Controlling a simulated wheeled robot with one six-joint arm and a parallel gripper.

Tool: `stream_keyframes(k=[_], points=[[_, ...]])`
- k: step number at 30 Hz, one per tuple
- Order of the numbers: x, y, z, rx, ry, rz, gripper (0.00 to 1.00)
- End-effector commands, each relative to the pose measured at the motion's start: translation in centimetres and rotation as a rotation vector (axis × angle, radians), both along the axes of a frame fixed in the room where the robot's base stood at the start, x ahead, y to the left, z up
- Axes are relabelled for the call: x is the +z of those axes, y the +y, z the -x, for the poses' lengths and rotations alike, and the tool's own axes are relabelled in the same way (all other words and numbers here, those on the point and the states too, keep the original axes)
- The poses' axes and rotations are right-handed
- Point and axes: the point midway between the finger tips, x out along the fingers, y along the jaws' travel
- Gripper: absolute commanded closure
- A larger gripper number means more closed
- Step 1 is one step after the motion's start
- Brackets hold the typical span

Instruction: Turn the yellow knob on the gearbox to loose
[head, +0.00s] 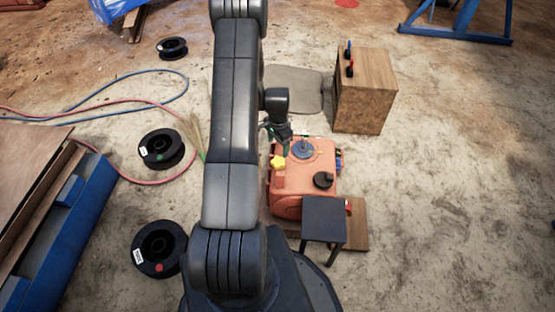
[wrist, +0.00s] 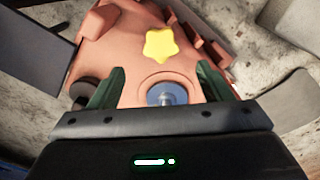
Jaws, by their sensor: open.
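The yellow knob (head: 278,162) is star-shaped and sits on the left side of the orange gearbox (head: 305,183). In the wrist view the yellow knob (wrist: 160,46) is beyond my fingertips, near the top middle, on the gearbox (wrist: 115,50). My gripper (head: 276,138) is above the far left end of the gearbox. In the wrist view its two green fingers (wrist: 160,80) are apart with nothing between them at the tips. The gripper is open and not touching the knob. No loose or tight marking is readable.
A blue-grey round fitting (head: 302,148) and a black knob (head: 323,180) are on the gearbox. A dark stool (head: 324,220) stands in front. A wooden cabinet (head: 362,95) stands behind right. Black spools (head: 161,148) and hoses lie left. Floor at right is clear.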

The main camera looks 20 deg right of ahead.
Motion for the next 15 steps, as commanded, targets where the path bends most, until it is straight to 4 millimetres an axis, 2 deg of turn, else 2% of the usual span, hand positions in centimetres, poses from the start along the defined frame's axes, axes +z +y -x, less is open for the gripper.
stream_keyframes(k=[1,6,12,15], points=[[-1.6,0.0,0.1,0.001,0.003,-0.001,0.28],[-5.1,0.1,0.1,0.001,0.003,-0.001,0.28],[-8.1,0.1,0.1,0.002,0.001,-0.001,0.28],[-8.9,0.0,0.0,0.002,0.0,0.0,0.28]])
